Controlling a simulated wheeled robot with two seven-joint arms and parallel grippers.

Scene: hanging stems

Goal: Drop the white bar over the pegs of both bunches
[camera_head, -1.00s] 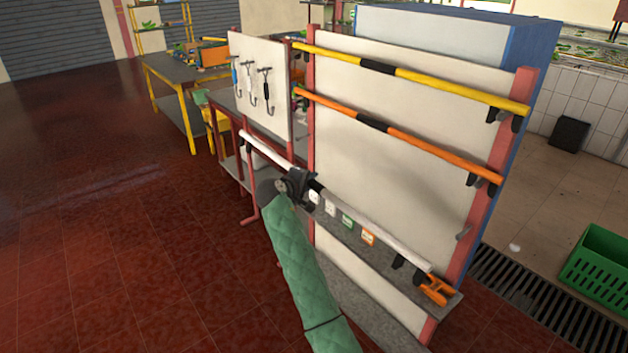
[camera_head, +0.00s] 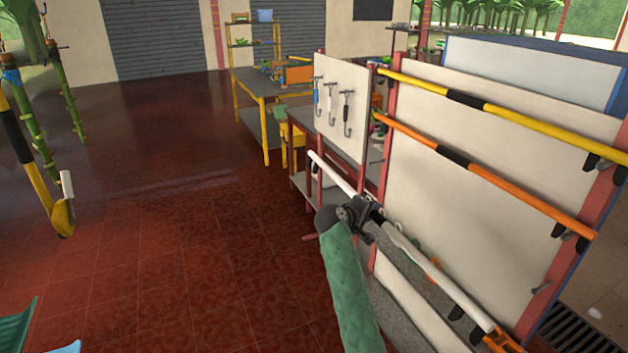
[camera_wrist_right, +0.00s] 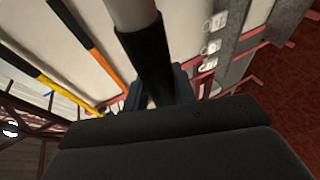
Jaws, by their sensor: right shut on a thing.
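The white bar (camera_head: 331,174) runs slanting along the front of the rack, with an orange end piece at its near right end. My right gripper (camera_head: 358,212) is shut on its black middle grip, and the grip also shows between the fingers in the right wrist view (camera_wrist_right: 148,60). Whether the bar touches the rack's lower hooks (camera_head: 456,312) cannot be told. My left gripper is not in view.
The rack's pale panel (camera_head: 470,160) carries a yellow bar (camera_head: 530,122) and an orange bar (camera_head: 500,180). A hook board (camera_head: 340,100) and tables stand behind. A yellow-and-black bar (camera_head: 36,180) shows at the left edge. The red floor (camera_head: 170,200) between is clear.

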